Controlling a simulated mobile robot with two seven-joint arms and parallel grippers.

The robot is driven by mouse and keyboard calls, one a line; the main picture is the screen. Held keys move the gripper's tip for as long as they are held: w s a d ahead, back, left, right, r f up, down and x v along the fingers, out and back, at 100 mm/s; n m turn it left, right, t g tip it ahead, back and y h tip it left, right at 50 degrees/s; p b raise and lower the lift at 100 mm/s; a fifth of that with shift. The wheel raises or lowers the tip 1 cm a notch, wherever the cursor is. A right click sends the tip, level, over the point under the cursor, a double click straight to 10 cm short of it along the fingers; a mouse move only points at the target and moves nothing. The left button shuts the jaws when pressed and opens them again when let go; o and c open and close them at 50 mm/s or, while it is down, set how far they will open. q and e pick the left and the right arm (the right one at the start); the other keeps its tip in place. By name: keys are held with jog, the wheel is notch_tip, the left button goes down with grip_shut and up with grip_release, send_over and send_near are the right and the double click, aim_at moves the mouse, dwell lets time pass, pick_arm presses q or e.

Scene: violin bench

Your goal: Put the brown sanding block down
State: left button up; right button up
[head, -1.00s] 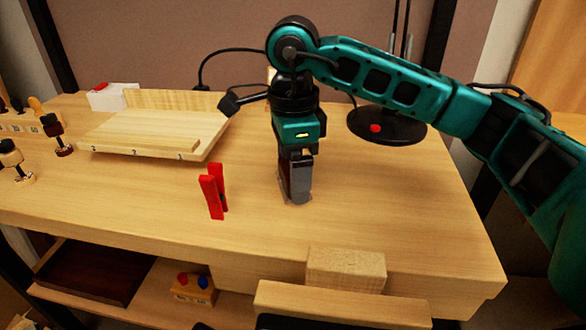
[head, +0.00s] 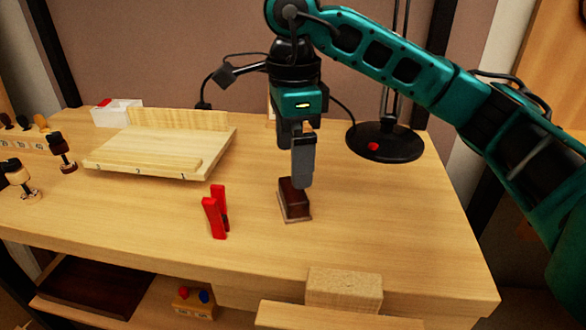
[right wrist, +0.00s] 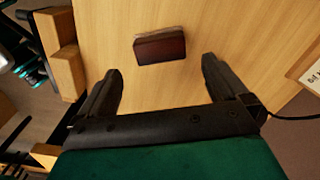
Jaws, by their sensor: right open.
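The brown sanding block (head: 294,202) rests on the bench top, near the middle, to the right of the red clamp. It is dark reddish brown with a paler layer along its bottom edge. My right gripper (head: 301,184) is above the block in the head view. In the right wrist view the block (right wrist: 160,47) lies on the wood, beyond and between the two spread fingers of my gripper (right wrist: 162,82), which touch nothing. My left gripper is not in view.
A red clamp (head: 215,213) stands left of the block. A pale wooden tray (head: 150,160) lies at the back left, and a black lamp base (head: 385,142) at the back right. A light wood block (head: 344,289) sits at the front edge. The bench right of the block is clear.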

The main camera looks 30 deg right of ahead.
jog(key=shift+r+p, duration=0.6)
jog(key=shift+r, duration=1.6)
